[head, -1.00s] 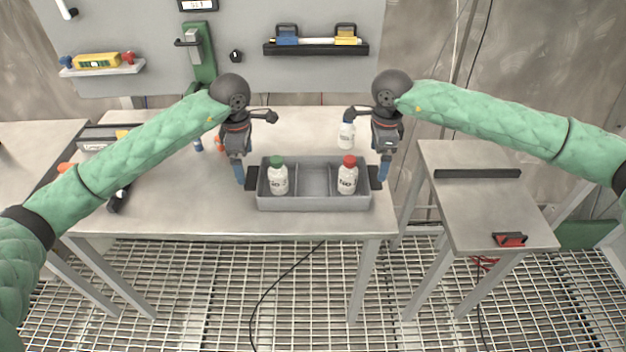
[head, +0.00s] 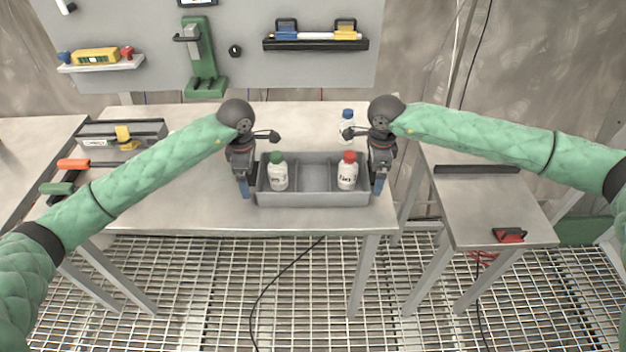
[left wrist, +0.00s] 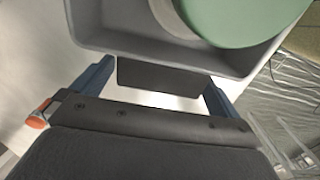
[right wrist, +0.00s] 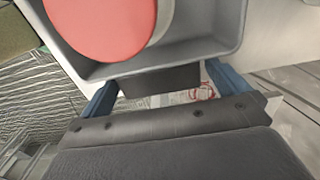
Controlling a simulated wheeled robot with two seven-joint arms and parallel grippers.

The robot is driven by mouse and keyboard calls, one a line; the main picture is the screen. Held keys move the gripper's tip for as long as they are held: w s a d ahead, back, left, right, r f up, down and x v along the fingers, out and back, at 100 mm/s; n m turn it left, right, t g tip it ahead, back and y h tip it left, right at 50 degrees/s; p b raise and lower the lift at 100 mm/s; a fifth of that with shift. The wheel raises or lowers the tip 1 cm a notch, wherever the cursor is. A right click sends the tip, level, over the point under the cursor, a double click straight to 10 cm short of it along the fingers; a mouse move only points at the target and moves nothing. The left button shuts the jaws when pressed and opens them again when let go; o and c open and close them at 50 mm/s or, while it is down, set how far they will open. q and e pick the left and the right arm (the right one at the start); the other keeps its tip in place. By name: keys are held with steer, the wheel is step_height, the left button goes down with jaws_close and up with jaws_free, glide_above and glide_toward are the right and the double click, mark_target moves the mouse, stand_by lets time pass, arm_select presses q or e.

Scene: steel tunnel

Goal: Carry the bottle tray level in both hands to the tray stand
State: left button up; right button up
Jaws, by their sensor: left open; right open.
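The grey bottle tray (head: 312,199) sits level on the table. A white bottle with a green cap (head: 278,180) stands in its left compartment and one with a red cap (head: 347,178) in its right. The middle compartment is empty. My left gripper (head: 246,192) is open at the tray's left end; in the left wrist view the black handle (left wrist: 158,77) lies between its blue fingers. My right gripper (head: 378,188) is open at the right end, with the other black handle (right wrist: 160,82) between its fingers. The side table (head: 490,205) at right seems to be the tray stand.
A blue-capped bottle (head: 347,122) stands behind the tray. A grey toolbox (head: 120,138) is at the table's left. The side table has a black bar (head: 476,169) at its back and a red-black piece (head: 508,235) at its front. A gap separates the tables.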

arm_select(q)
steer(key=shift+f, duration=0.1)
steer(key=shift+c, duration=0.4)
arm_select(e)
steer(key=shift+f, duration=0.1)
steer(key=shift+c, duration=0.4)
arm_select(q)
steer(key=c, duration=1.1)
arm_select(e)
steer(key=c, duration=1.1)
arm_select(q)
steer(key=shift+r, duration=0.2)
arm_select(e)
steer(key=shift+r, duration=0.2)
arm_select(q)
steer(key=shift+r+p, duration=2.35)
steer(key=shift+p, duration=0.2)
arm_select(e)
steer(key=shift+r, duration=2.35)
